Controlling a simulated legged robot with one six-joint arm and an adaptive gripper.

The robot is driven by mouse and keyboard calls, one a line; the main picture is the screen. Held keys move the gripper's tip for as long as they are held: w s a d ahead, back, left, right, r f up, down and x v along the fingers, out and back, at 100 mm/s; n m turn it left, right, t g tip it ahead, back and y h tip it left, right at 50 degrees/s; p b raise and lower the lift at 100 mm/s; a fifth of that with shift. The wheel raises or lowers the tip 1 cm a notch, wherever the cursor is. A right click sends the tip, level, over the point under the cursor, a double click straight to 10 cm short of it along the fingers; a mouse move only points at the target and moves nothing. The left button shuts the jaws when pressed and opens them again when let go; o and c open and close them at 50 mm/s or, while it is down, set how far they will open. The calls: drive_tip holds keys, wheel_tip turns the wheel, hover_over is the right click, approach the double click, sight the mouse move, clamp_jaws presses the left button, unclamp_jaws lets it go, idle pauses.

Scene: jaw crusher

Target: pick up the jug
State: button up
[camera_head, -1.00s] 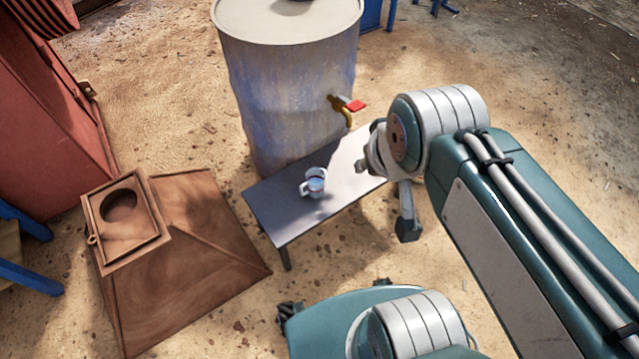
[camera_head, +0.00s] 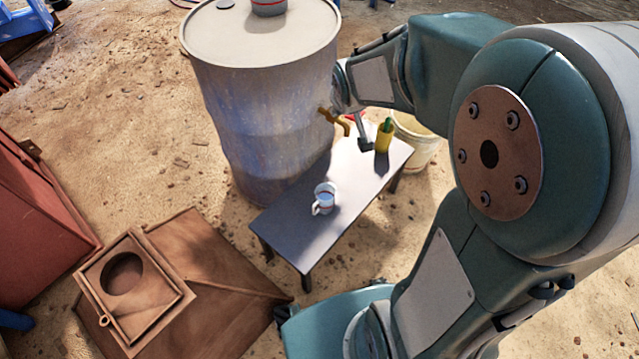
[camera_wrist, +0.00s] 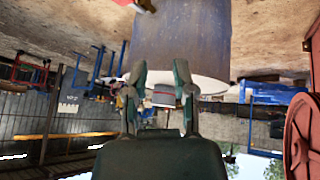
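A grey container with a red band (camera_head: 268,6) sits on top of the drum, cut off by the top edge. It also shows inverted in the wrist view (camera_wrist: 164,95), between the fingers but beyond them. My gripper (camera_wrist: 160,72) has its fingers apart with nothing held between them. In the head view my gripper (camera_head: 365,140) is by the drum's tap, above the table's far end, apart from the white vessel.
The large drum (camera_head: 265,120) with a brass tap (camera_head: 335,120) stands behind the table. A yellow container with a green top (camera_head: 384,136) is at the table's far end, near a pale bucket (camera_head: 418,145). A rusty hopper-like piece (camera_head: 200,255) lies left.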

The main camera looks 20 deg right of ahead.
drive_tip(key=w+d+f+n, duration=0.1)
drive_tip(key=w+d+f, duration=0.1)
drive_tip(key=w+f, duration=0.7)
drive_tip(key=n+t+y, duration=0.2)
drive_tip(key=y, duration=0.2)
approach(314, 210)
drive_tip(key=shift+s+f+x, duration=0.1)
drive_tip(key=shift+f+x, duration=0.05)
drive_tip(key=shift+x, duration=2.75)
drive_tip(key=shift+s+f+x, duration=0.1)
drive_tip(key=shift+x, duration=2.85)
drive_tip(key=shift+d, duration=0.2)
clamp_jaws()
